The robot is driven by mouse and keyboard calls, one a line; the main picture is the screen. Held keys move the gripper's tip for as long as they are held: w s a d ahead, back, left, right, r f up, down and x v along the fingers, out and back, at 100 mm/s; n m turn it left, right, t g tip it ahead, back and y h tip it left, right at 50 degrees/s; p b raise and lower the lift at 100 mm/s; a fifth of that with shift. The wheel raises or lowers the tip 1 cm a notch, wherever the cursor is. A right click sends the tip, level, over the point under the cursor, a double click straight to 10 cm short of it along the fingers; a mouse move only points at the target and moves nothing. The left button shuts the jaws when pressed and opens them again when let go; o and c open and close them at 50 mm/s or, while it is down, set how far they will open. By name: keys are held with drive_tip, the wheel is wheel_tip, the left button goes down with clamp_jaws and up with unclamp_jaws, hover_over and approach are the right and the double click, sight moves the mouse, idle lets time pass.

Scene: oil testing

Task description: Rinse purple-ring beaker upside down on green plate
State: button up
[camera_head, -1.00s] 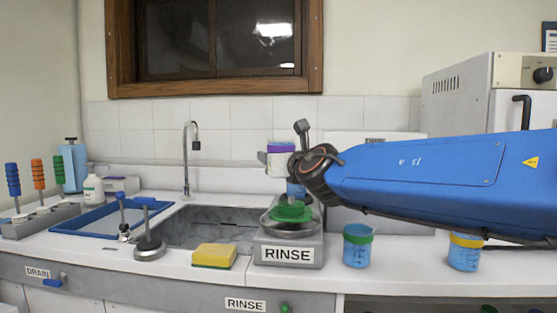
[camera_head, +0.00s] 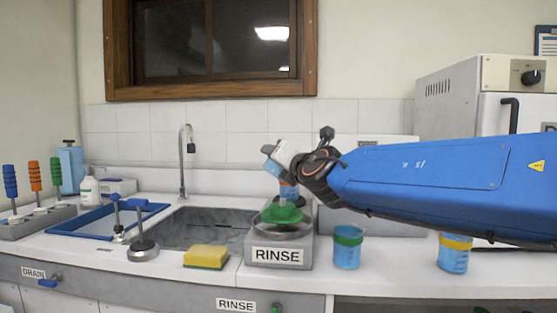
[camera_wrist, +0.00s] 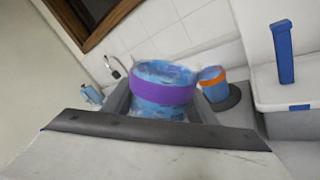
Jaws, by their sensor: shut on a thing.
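The purple-ring beaker (camera_wrist: 162,92), with blue staining, is between the two grey fingers of my gripper (camera_wrist: 158,104) in the wrist view. In the head view my gripper (camera_head: 280,156) is shut on it, tilted, above the rinse station. Only a bluish part of the beaker (camera_head: 272,168) shows there; its ring is hidden. The green plate (camera_head: 282,214) sits in a clear bowl on the grey box labelled RINSE (camera_head: 278,256), below my gripper and apart from the beaker. I cannot tell exactly how far the beaker is tipped.
An orange-ring beaker (camera_wrist: 212,84) stands on a dark round base close behind. A green-ring beaker (camera_head: 347,248) and a yellow-ring beaker (camera_head: 453,254) stand to the right. A yellow sponge (camera_head: 206,257), the sink (camera_head: 205,228) and its tap (camera_head: 184,160) are left.

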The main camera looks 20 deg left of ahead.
drive_tip(key=m, duration=0.7)
drive_tip(key=shift+m, duration=0.4)
drive_tip(key=m, duration=0.6)
drive_tip(key=shift+m, duration=0.3)
drive_tip(key=m, duration=0.6)
drive_tip(key=shift+f+m, duration=0.1)
drive_tip(key=shift+m, duration=0.3)
drive_tip(key=m, duration=0.6)
drive_tip(key=shift+m, duration=0.3)
drive_tip(key=shift+f+m, duration=0.3)
drive_tip(key=shift+f, duration=2.8)
